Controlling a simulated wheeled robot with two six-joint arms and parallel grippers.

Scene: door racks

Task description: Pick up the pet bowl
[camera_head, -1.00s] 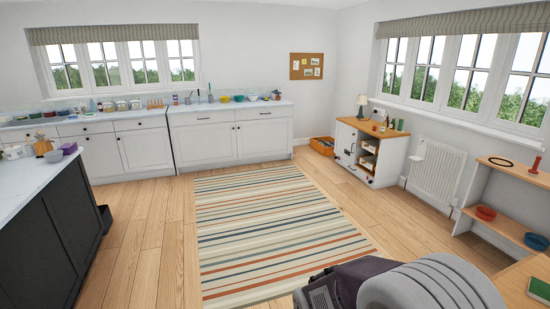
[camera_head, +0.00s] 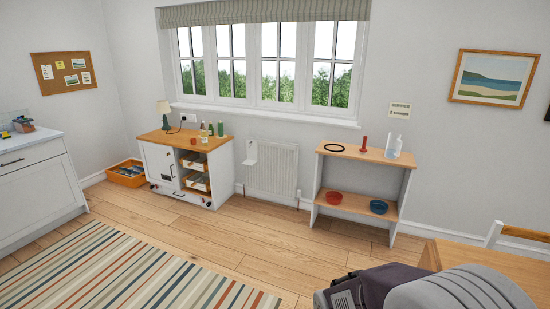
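Two bowls sit on the lower shelf of a small open rack (camera_head: 361,155) by the far wall. One is a red bowl (camera_head: 334,198) on the left, the other a blue bowl (camera_head: 379,207) on the right. I cannot tell from this view which one is the pet bowl. Both stand upright, well away from me. Neither of my grippers is in view; only a grey and dark part of my own body shows at the bottom right.
A wooden table (camera_head: 480,264) is at front right. Floor before the rack is clear.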

